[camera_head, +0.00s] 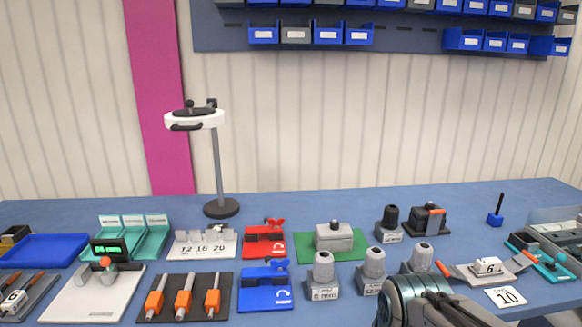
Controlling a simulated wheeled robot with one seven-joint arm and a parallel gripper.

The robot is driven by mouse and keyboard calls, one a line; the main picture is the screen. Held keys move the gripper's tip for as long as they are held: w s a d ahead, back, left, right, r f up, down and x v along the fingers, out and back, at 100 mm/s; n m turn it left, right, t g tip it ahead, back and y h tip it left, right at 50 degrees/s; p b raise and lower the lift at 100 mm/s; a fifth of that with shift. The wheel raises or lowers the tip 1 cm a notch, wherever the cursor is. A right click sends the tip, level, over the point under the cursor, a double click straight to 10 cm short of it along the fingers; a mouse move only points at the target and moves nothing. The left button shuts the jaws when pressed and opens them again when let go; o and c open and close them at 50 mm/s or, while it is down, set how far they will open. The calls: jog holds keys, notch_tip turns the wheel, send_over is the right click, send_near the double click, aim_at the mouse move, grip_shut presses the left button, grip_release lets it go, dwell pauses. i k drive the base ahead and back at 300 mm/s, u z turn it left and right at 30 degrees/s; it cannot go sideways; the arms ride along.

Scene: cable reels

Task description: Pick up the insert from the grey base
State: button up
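Several labelled stands with rounded, stepped tops stand on the blue bench right of centre. A light grey one (322,274) stands at the front, and another (372,268) stands to its right. A third grey top (420,257) is partly hidden behind my arm. A stand with a black top (390,223) is farther back. A grey block with a small knob (334,240) sits on a green mat (305,250). I cannot tell which of these is the insert. My gripper (452,314) is at the bottom edge, in front of the third stand; its fingertips are not clear.
Red (264,243) and blue (264,292) fixtures stand left of the grey stands. A dark board with orange-handled tools (222,280) is farther left. A lamp (219,165) rises at the back. A scale-like device (487,268) and a "10" card (506,297) lie right of my arm.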

aim_at(486, 266)
jog(key=k, duration=1.25)
jog(key=z, duration=1)
jog(key=i, duration=1.15)
jog(key=u, duration=0.15)
